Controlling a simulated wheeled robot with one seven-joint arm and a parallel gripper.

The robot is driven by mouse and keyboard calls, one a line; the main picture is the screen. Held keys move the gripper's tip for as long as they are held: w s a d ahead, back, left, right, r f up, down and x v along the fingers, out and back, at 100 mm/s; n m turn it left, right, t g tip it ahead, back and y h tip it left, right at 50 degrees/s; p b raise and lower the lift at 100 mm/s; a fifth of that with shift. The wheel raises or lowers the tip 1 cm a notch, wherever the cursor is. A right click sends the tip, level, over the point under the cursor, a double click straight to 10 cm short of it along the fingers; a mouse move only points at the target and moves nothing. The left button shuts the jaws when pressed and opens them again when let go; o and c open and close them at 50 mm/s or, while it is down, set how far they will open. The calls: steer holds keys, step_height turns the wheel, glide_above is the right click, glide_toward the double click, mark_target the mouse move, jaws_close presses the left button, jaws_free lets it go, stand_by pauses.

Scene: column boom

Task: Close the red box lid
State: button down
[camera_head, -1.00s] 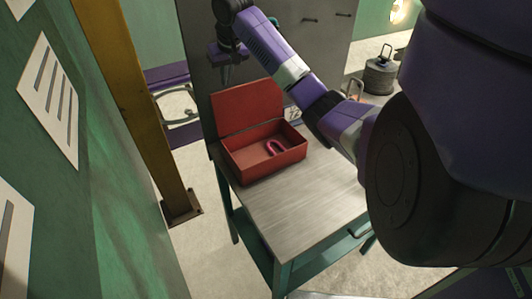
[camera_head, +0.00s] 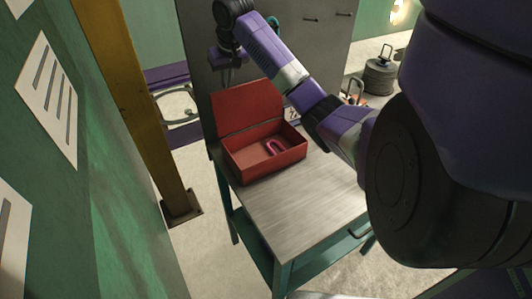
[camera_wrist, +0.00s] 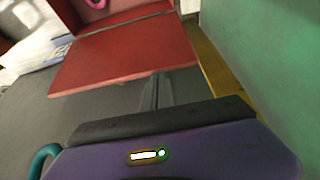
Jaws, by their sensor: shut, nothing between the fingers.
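The red box (camera_head: 264,160) stands on the metal-topped table with its lid (camera_head: 246,107) swung up and open at the back. A pink horseshoe-shaped thing (camera_head: 276,147) lies inside the box; part of it also shows at the top of the wrist view (camera_wrist: 96,3). My gripper (camera_head: 226,80) is above and behind the lid's top edge, outside the box. In the wrist view, the lid (camera_wrist: 125,55) lies just beyond the closed fingers (camera_wrist: 158,78), its edge close to their tips. I cannot tell whether they touch it. The fingers hold nothing.
The table (camera_head: 300,205) is bare in front of the box. A grey cabinet (camera_head: 325,50) stands behind it, and a yellow post (camera_head: 135,100) rises to the left. A dark weight with a handle (camera_head: 380,75) is at the back right.

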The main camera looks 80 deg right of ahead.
steer(key=shift+s+a, duration=0.15)
steer(key=shift+a, duration=0.05)
steer(key=shift+s+a+f, duration=0.35)
steer(key=shift+s+a, duration=0.25)
steer(key=shift+a, duration=0.15)
steer(key=shift+s+a+f, duration=0.3)
steer(key=shift+s+a, duration=0.3)
steer(key=shift+a, duration=0.1)
steer(key=shift+s+a+p, duration=0.2)
steer(key=shift+a+p, duration=0.05)
steer(key=shift+p, duration=0.05)
steer(key=shift+s+a+f, duration=0.1)
steer(key=shift+s+a, duration=0.1)
steer(key=shift+a, duration=0.1)
steer(key=shift+s+a+f, duration=0.15)
steer(key=shift+s+a, duration=0.55)
steer(key=shift+a, duration=0.15)
step_height(320, 180, up, 7)
steer(key=p, duration=0.4)
steer(key=shift+d+f, duration=0.15)
steer(key=shift+f, duration=0.05)
steer(key=shift+w, duration=0.1)
stand_by(1.0)
